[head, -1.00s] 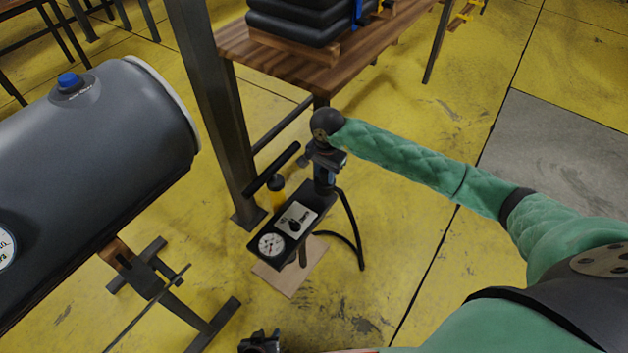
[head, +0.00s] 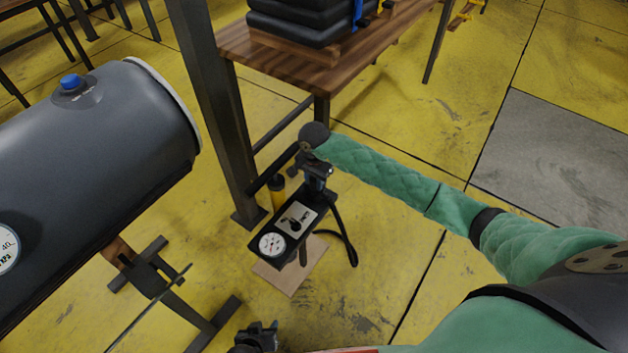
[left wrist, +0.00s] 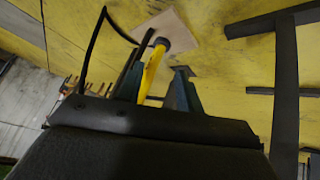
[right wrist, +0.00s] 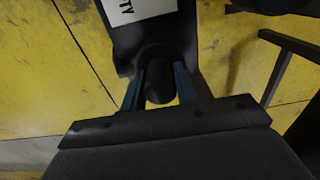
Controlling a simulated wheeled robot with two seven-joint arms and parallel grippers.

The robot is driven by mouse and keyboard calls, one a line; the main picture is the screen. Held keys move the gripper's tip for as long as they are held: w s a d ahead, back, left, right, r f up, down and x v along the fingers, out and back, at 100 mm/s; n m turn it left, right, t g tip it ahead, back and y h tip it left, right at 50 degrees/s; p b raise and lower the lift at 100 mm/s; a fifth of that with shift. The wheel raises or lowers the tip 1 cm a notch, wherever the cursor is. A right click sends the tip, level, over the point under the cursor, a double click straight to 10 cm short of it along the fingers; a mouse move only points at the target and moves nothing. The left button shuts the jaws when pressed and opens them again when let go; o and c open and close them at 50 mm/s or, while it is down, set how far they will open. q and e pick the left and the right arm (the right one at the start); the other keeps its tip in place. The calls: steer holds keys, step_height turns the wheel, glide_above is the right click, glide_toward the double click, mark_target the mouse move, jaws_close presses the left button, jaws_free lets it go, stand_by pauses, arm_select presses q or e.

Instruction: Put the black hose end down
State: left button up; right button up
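The black hose end (right wrist: 159,88) is between the fingers of my right gripper (right wrist: 160,85) in the right wrist view. My right gripper appears shut on it, above the far end of the pump's gauge panel. In the head view my right gripper (head: 318,174) covers most of the hose end, and the black hose (head: 353,258) hangs in a loop to its right. The pump (head: 277,187) has a yellow barrel and stands on a board. My left gripper (head: 260,338) is low at the bottom of the head view. In the left wrist view its fingers (left wrist: 160,85) are apart and empty.
The gauge panel (head: 297,217) is close below my right gripper. A wooden table (head: 285,65) with black folded items stands behind, beside a steel post (head: 205,100). A large grey inflated tube (head: 90,150) lies at left on a stand.

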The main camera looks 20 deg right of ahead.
steer(key=o, duration=0.4)
steer(key=shift+f, duration=0.1)
steer(key=shift+c, duration=0.2)
arm_select(q)
steer(key=shift+s+f, duration=0.1)
steer(key=shift+f, duration=0.2)
arm_select(e)
steer(key=shift+o, duration=0.4)
arm_select(q)
steer(key=shift+f, duration=0.1)
steer(key=f, duration=0.2)
steer(key=s+f+b, duration=0.1)
steer(key=f, duration=0.1)
steer(key=shift+f, duration=0.1)
arm_select(e)
step_height(320, 180, up, 12)
arm_select(q)
steer(key=shift+w+a, duration=0.1)
steer(key=shift+w, duration=0.15)
steer(key=shift+s, duration=0.1)
arm_select(e)
steer(key=shift+s, duration=0.1)
